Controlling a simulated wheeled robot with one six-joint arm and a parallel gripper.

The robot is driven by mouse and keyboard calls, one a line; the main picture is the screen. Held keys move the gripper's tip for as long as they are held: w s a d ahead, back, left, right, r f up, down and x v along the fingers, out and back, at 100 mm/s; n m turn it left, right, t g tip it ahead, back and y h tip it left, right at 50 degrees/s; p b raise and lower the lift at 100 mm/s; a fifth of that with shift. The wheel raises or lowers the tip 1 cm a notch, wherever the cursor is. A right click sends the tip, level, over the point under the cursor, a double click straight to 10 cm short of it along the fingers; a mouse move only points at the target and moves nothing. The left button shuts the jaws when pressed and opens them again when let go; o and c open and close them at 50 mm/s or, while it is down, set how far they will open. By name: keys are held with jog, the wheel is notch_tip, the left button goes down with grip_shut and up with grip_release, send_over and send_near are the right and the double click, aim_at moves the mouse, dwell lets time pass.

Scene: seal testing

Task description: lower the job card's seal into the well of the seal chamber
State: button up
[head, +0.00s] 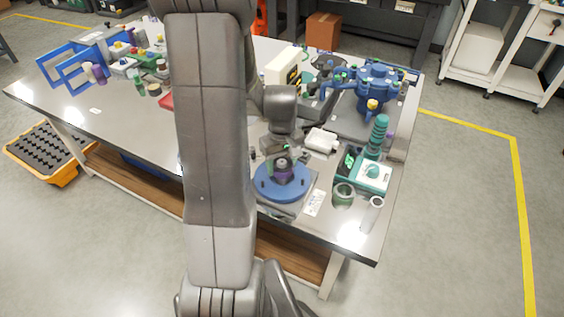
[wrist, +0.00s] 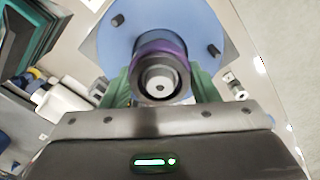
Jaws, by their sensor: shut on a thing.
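The seal chamber is a blue round disc (head: 268,189) on a plate near the front of the bench; in the wrist view its blue face (wrist: 118,40) lies beyond the seal, with dark studs near its rim. My gripper (head: 281,162) is over the middle of the disc, its green fingers shut on a purple seal with a dark grey end (head: 282,175). In the wrist view the seal's grey stepped end (wrist: 160,82) faces me, between the fingers. The seal lines up roughly with the disc's centre. The well is hidden behind it; I cannot tell whether the seal has entered.
A white card (head: 314,203) lies right of the chamber. A green ring-shaped cup (head: 344,194), a grey tube (head: 371,214) and a teal-topped box (head: 372,173) stand further right. A blue valve body (head: 374,88) stands behind. Blue frames (head: 62,68) are at the far left.

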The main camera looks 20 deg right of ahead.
jog(key=shift+f, duration=0.45)
jog(key=shift+b, duration=0.3)
jog(key=shift+f+b, duration=0.5)
jog(key=shift+f, duration=0.15)
jog(key=shift+f+b, duration=0.3)
jog(key=shift+f, duration=0.1)
jog(key=o, duration=1.2)
jog(key=shift+r+p, duration=1.9)
jog(key=shift+r, duration=0.65)
